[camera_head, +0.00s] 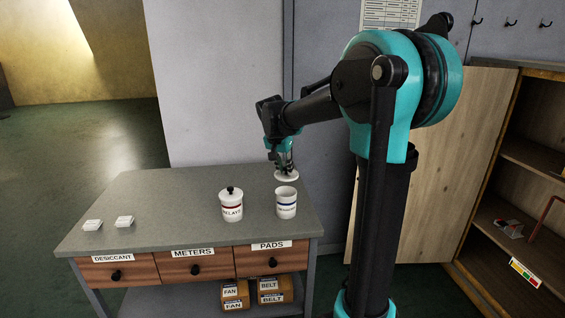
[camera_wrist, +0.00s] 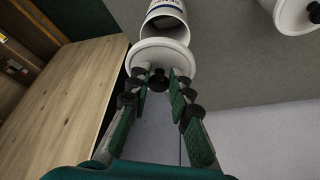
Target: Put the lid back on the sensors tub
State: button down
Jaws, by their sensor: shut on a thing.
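The sensors tub (camera_head: 286,205) is a white tub with a blue-banded label, standing open on the grey bench; its lettering is too small to read surely. My gripper (camera_head: 285,168) is shut on the knob of a white round lid (camera_head: 287,178) and holds it above and just behind the tub. In the wrist view, my gripper (camera_wrist: 158,80) has its fingers around the dark knob. The lid (camera_wrist: 160,55) covers part of the tub (camera_wrist: 166,18), whose open mouth shows partly beyond it.
A lidded RELAYS tub (camera_head: 231,206) stands just left of the open tub. Two small white items (camera_head: 124,222) lie at the bench's left. An open wooden cabinet (camera_head: 520,170) stands at right. The bench (camera_head: 170,195) between is clear.

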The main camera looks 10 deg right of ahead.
jog(key=shift+w+f, duration=0.2)
jog(key=shift+w, duration=0.05)
jog(key=shift+f, duration=2.95)
jog(key=shift+s+f, duration=0.1)
jog(key=shift+f, duration=0.1)
jog(key=c, duration=1.3)
grip_release()
jog(key=shift+o, duration=0.2)
jog(key=o, duration=0.4)
jog(key=shift+o, duration=0.2)
jog(key=shift+r, duration=0.15)
